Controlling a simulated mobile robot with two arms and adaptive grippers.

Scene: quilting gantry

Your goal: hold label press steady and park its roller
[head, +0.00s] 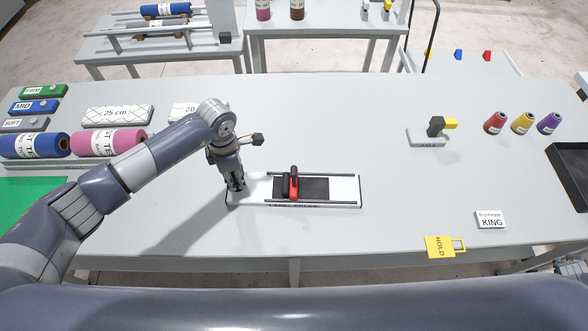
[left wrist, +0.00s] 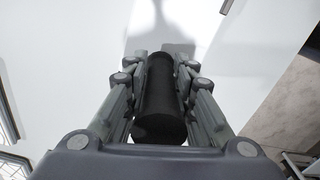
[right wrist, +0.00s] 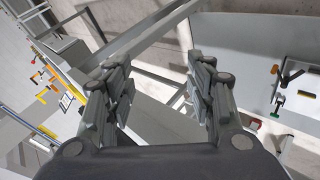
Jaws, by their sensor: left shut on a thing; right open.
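The label press (head: 345,190) is a white base with a dark pad and two rails, lying on the grey table in the head view. Its roller, with a red handle (head: 294,184), sits on the rails left of the middle of the pad. My left gripper (head: 236,186) is at the press's left end. In the left wrist view the left gripper (left wrist: 160,75) is shut on a black upright cylinder (left wrist: 160,100), the press's grip post. My right gripper (right wrist: 160,75) is open and empty in the right wrist view, away from the press; it is not clear in the head view.
A yellow HOLD tag (head: 438,246) and a KING card (head: 490,220) lie at the front right. A grey device with a yellow part (head: 430,137) and thread cones (head: 522,123) stand farther back. Fabric rolls (head: 110,143) lie at the left.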

